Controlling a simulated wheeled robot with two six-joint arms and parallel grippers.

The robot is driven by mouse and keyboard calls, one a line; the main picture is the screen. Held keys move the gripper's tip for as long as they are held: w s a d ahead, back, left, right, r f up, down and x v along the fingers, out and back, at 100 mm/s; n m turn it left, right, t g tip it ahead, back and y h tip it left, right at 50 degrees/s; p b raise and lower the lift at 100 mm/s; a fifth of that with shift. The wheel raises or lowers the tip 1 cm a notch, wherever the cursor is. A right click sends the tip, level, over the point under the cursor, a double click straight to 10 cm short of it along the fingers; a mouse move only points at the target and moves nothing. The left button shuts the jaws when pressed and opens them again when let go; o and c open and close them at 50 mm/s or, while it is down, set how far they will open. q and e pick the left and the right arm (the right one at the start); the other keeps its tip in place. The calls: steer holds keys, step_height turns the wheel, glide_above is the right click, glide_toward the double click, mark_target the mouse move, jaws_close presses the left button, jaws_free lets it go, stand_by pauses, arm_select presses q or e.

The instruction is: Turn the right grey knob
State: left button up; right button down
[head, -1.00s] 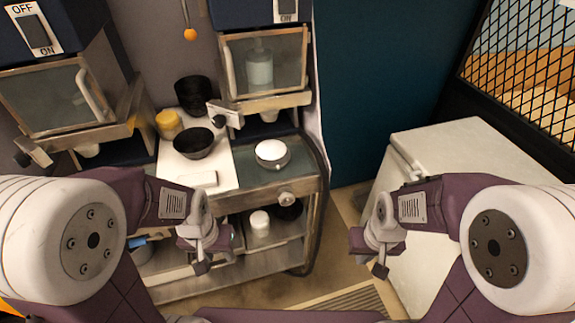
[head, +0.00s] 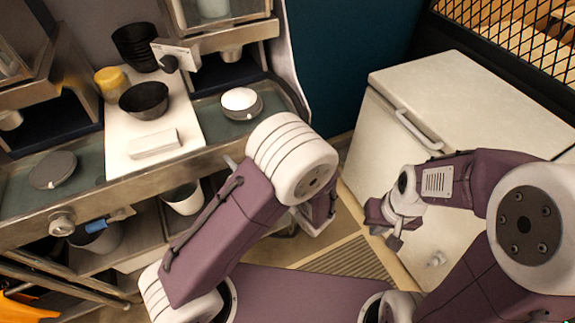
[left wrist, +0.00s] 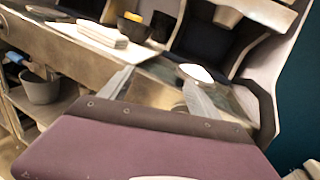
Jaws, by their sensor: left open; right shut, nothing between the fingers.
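In the head view, the right grey knob on the counter's front edge is hidden behind my left arm. In the left wrist view, a small blurred grey shape (left wrist: 180,108), possibly this knob, shows low beside the right finger. My left gripper (left wrist: 158,76) is open, its two fingers apart in front of the counter edge; in the head view it is mostly hidden behind its arm. I cannot tell whether it touches the knob. My right gripper (head: 384,230) is shut and empty, in front of the white chest, away from the counter.
Another grey knob (head: 61,223) is on the counter front at left. The white chest (head: 470,100) stands at right.

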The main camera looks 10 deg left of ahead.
arm_select(q)
steer(key=shift+s+d+f+m+t+h+b, duration=1)
steer(key=shift+d+f+m+t+h, duration=1.2)
steer(key=shift+d+f, duration=1.8)
steer(key=p+x, duration=0.1)
steer(key=x, duration=0.7)
steer(key=shift+r+m+g+y, duration=0.25)
steer(key=shift+m+g+y, duration=0.05)
steer(key=shift+g, duration=0.1)
steer(key=c, duration=1.3)
steer(key=shift+c, duration=0.2)
arm_select(e)
steer(key=f, duration=0.2)
steer(key=shift+s+d+f, duration=0.1)
steer(key=shift+s+f, duration=0.2)
steer(key=shift+s, duration=0.1)
arm_select(q)
steer(key=shift+r, duration=0.1)
arm_select(e)
steer(key=shift+r, duration=0.1)
